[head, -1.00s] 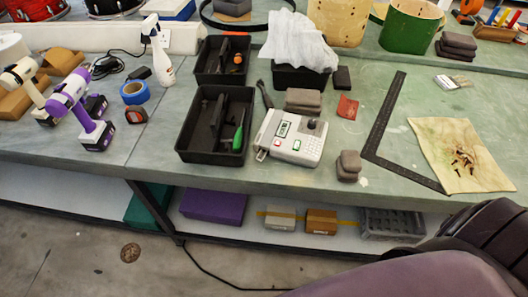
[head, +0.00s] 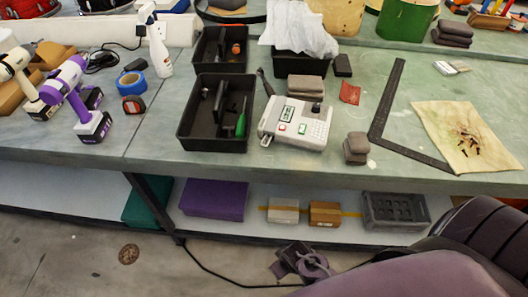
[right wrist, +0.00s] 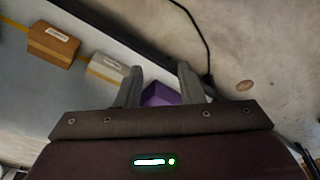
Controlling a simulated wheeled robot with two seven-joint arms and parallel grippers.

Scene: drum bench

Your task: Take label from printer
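The label printer (head: 297,118), a pale grey device with a small screen, green and red buttons and a keypad, sits on the bench right of the black bins. A small white tab, maybe the label, shows at its left edge, too small to be sure. My right gripper (head: 302,263) is in front of the bench, low over the floor and well below the printer. In the right wrist view its two fingers (right wrist: 160,70) are apart with nothing between them; the printer is not in that view. My left gripper is not in view.
Black bins (head: 214,143) with tools stand left of the printer. Grey blocks (head: 356,149) and a black square (head: 377,121) lie right of it. The lower shelf holds a purple box (head: 214,199), small cartons (head: 325,213) and a grey crate (head: 396,212). The bench front is mostly clear.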

